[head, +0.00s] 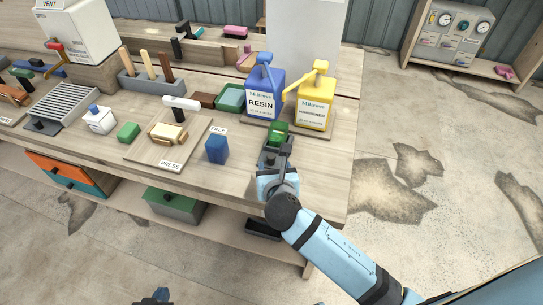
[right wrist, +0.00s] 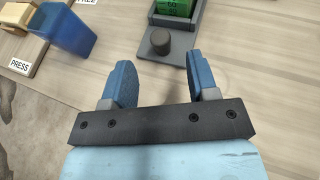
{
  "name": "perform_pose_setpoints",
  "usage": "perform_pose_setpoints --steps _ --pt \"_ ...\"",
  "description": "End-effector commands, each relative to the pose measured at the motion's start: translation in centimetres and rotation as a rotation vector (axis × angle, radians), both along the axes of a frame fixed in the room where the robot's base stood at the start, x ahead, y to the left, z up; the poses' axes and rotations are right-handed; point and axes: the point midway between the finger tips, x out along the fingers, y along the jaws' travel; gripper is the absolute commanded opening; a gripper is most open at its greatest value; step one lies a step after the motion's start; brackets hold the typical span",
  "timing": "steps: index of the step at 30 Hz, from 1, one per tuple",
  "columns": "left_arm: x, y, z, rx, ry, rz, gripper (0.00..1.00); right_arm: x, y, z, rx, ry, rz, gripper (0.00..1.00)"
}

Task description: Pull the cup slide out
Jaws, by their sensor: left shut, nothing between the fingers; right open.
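The cup slide (right wrist: 180,56) looks like a dark grey plate with a round dark knob (right wrist: 160,42) at its near end. A green block or display (right wrist: 175,6) with markings stands behind it, cut by the upper edge in the right wrist view. In the head view the green part (head: 279,128) shows at the table's right side, before the bottles. My right gripper (right wrist: 160,62) is open and empty; the knob lies just beyond its fingertips, roughly centred between them. In the head view my right arm partly hides the slide. My left gripper (head: 155,296) is shut and empty, low at the bottom edge.
A blue bin (head: 217,149) stands left of my right gripper, beside the PRESS board (head: 145,151). The blue RESIN bottle (head: 263,97) and yellow hardener bottle (head: 314,105) stand behind the slide. Bare tabletop (head: 237,178) lies between bin and arm.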

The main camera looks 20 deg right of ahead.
Motion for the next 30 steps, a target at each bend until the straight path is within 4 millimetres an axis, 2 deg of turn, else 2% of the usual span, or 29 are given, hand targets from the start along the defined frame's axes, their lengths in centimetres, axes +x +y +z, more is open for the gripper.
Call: perform_pose_setpoints --steps 3,9,15,23,26,30 --pt "0.0 0.0 -0.2 -0.001 0.0 0.001 0.0 2.4 -0.4 -1.0 0.001 0.0 -0.001 0.54" --pt "0.1 0.1 -0.3 -0.002 0.001 0.003 0.0 5.2 -1.0 -2.2 0.002 0.001 -0.002 0.54" --pt "0.2 0.1 -0.3 -0.003 0.0 0.005 0.0 6.4 -1.3 -2.7 0.002 0.001 -0.001 0.54" --pt "0.3 0.1 -0.3 -0.003 -0.001 0.005 0.0 6.5 -1.3 -2.8 0.002 0.001 0.0 0.54" --pt "0.3 0.1 -0.3 -0.003 -0.001 0.005 0.0 6.5 -1.3 -2.8 0.002 0.001 0.0 0.35" --pt "0.3 0.1 -0.2 -0.004 -0.001 0.005 0.0 6.4 -1.3 -2.8 0.002 0.001 0.0 0.03"
